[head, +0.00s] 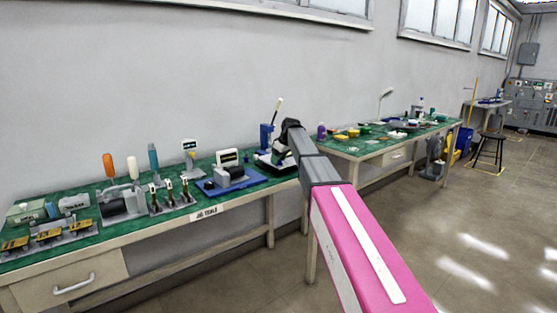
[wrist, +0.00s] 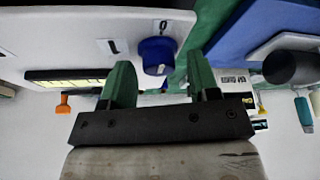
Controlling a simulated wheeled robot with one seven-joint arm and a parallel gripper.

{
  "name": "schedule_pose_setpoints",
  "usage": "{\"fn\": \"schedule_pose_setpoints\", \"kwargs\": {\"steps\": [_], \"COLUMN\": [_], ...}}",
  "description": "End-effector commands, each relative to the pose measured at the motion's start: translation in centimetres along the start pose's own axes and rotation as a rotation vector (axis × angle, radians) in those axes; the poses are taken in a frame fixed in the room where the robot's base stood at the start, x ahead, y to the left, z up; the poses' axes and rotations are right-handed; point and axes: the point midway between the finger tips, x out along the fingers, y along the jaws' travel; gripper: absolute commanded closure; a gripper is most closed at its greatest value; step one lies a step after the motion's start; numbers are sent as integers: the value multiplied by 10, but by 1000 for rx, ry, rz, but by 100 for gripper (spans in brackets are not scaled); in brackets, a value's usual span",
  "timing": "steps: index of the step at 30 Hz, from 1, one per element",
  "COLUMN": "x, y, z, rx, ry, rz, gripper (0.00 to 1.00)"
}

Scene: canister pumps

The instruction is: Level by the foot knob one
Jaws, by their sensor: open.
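My gripper (wrist: 159,62) is open, with its two green fingers apart in the wrist view. A blue knob (wrist: 158,48) on a white panel (wrist: 60,30) shows between and just beyond the fingertips, with no clear contact. The panel carries small dark marks beside the knob. I cannot tell for sure whether this is foot knob one. In the head view my gripper (head: 290,126) is over a black and white device (head: 272,164) at the bench's right end. The fingers and knob are hidden there.
A blue-based device (head: 230,181) stands left of it; a blue surface (wrist: 262,35) and dark cylinder (wrist: 292,68) are close on the right in the wrist view. A yellow display (wrist: 62,87) is at left. Several fixtures fill the green bench (head: 160,222).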

Motion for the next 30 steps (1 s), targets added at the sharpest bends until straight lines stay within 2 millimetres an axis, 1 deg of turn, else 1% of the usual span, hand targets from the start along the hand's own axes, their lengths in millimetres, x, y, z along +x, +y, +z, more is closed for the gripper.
{"fn": "schedule_pose_setpoints", "kwargs": {"steps": [6,7,8,9,11,12,23,30], "x": [0,0,0,0,0,0,0,0], "y": [0,0,0,0,0,0,-1,-1], "z": [0,0,0,0,0,0,1,1], "rx": [0,0,0,0,0,0,39,171], "ry": [0,0,0,0,0,0,-1,-1], "rz": [0,0,0,0,0,0,15,70], "gripper": [44,48,57,70,90,94,93,93]}}
